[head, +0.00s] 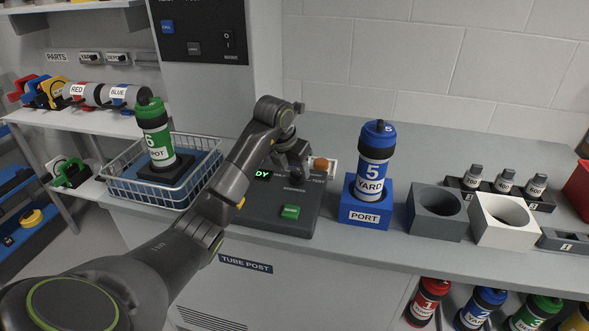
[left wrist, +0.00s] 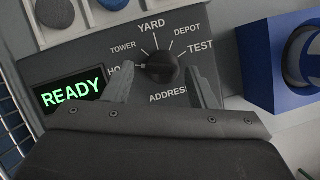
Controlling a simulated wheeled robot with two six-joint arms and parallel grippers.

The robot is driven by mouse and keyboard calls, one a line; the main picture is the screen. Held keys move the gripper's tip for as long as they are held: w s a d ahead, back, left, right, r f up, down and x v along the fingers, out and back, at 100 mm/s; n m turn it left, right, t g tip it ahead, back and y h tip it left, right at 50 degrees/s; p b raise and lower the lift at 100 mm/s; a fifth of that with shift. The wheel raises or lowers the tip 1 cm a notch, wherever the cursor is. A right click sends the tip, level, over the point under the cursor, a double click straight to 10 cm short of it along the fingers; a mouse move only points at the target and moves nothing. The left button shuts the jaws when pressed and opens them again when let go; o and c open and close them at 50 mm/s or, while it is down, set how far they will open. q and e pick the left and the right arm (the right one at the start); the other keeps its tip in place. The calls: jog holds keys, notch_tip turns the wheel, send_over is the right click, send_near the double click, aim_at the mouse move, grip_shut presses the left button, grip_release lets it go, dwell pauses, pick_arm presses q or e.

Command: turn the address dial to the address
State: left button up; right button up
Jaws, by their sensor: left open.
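The black address dial (left wrist: 160,68) sits on the grey console, which reads ADDRESS below it. Labels TOWER, YARD, DEPOT and TEST are arranged around it, with one starting "HO" at left, partly hidden by a finger. The dial's pale pointer mark points left, toward the "HO" label. My left gripper (left wrist: 165,88) is open, its fingers on either side of the dial; I cannot tell whether they touch it. In the head view my left gripper (head: 297,172) is over the console (head: 262,212) and hides the dial. My right gripper is not in view.
A lit display (left wrist: 72,92) reads READY. A blue PORT block (head: 365,213) holding a blue canister (head: 373,165) marked 5 YARD stands right of the console. A wire basket (head: 120,185) with a green canister (head: 155,130) is at left. Grey (head: 425,232) and white (head: 490,235) holders stand further right.

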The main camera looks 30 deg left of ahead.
pick_arm(q)
jog(key=shift+w+f, duration=0.15)
jog(key=shift+f, duration=0.3)
jog(key=shift+c, duration=0.2)
jog(key=c, duration=0.9)
jog(key=shift+m, duration=0.4)
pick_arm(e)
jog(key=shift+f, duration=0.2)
pick_arm(q)
jog(key=m+h+b, duration=0.1)
jog(key=m+b, duration=0.1)
jog(key=m, duration=0.1)
jog(key=shift+w+a, duration=0.15)
jog(key=shift+m+g+h+b, duration=0.5)
jog(key=shift+m+h+b, duration=0.2)
jog(key=shift+m, duration=0.7)
jog(key=shift+w, duration=0.1)
jog(key=shift+r, duration=0.1)
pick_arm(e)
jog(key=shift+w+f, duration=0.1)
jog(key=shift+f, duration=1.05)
